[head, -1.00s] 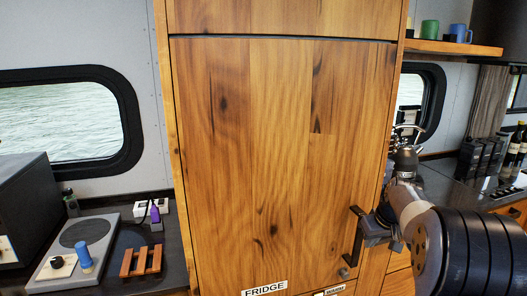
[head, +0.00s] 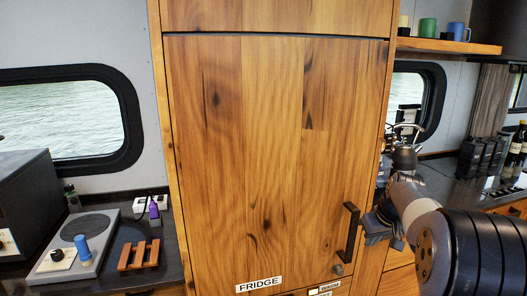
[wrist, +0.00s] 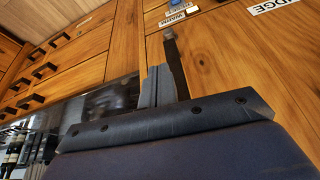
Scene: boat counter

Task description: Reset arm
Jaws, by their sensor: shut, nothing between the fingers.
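My gripper (head: 374,226) is at the right edge of the wooden fridge door, just right of the black door handle (head: 347,233), with a small gap in the head view. In the wrist view the grey fingers (wrist: 157,82) are together with nothing between them. The handle (wrist: 176,66) shows beside and partly behind them there. The fridge door (head: 270,150) is flush in its frame and looks shut. My arm reaches in from the lower right of the head view.
On the right are bottles (head: 516,145), a shelf with mugs (head: 428,27) and drawers (wrist: 50,60).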

